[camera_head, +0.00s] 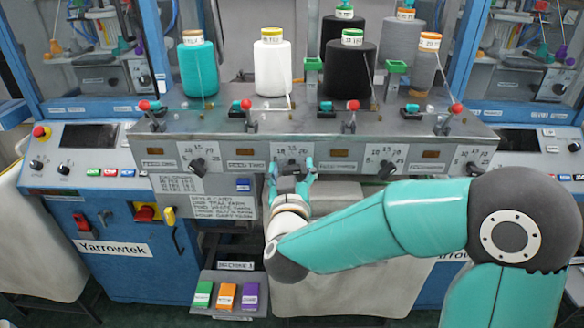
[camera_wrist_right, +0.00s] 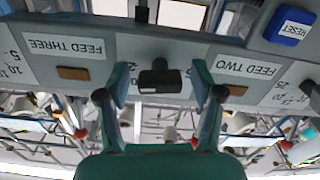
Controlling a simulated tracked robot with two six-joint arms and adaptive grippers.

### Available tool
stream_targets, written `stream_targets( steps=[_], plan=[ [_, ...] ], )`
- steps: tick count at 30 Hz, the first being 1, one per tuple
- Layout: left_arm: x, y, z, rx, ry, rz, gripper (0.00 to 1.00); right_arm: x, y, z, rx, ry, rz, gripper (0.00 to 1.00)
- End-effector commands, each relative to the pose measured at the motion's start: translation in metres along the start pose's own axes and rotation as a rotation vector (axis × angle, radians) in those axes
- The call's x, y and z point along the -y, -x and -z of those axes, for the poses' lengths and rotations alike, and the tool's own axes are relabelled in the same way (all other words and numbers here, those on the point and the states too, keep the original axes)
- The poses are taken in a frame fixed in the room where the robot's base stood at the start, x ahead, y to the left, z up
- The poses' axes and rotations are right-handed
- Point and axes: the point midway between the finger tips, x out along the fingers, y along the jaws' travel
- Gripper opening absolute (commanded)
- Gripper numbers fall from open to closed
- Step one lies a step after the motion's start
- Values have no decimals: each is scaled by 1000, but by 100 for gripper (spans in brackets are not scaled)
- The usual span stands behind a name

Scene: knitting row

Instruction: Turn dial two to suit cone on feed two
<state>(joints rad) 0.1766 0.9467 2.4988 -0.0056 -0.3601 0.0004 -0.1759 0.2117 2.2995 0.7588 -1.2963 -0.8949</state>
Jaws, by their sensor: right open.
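The grey front panel (camera_head: 340,172) carries a row of black dials with printed numbers. Dial two (camera_wrist_right: 160,78) lies between the FEED TWO label (camera_wrist_right: 243,69) and the FEED THREE label (camera_wrist_right: 57,46), upside down in the wrist view. My right gripper (camera_head: 291,170) is at this dial. Its teal fingers are open, one on each side of the dial, with gaps visible in the wrist view. Fingers partly hide the dial's numbers; I cannot tell its setting. A white cone (camera_head: 272,70) with a yellow-banded top stands above feed two. My left gripper is out of view.
Neighbouring cones are teal (camera_head: 198,72) and black (camera_head: 348,75). Red-tipped levers line the shelf's front. A blue RESET button (camera_wrist_right: 287,27) sits near FEED TWO. A style card (camera_head: 215,200) hangs below; a tray (camera_head: 229,310) holds green, orange and purple blocks.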

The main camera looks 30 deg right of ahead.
Motion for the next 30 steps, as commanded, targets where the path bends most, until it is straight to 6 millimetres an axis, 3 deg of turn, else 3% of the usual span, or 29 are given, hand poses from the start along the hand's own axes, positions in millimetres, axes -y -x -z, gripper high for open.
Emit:
stream_targets(
  steps=[7,18,30],
  plan=[
    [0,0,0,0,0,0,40,0,0,0,0,0,1,67],
    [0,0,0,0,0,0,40,0,0,0,0,0,1,6],
    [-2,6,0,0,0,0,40,1,0,1,2,74,2,6]
  ],
)
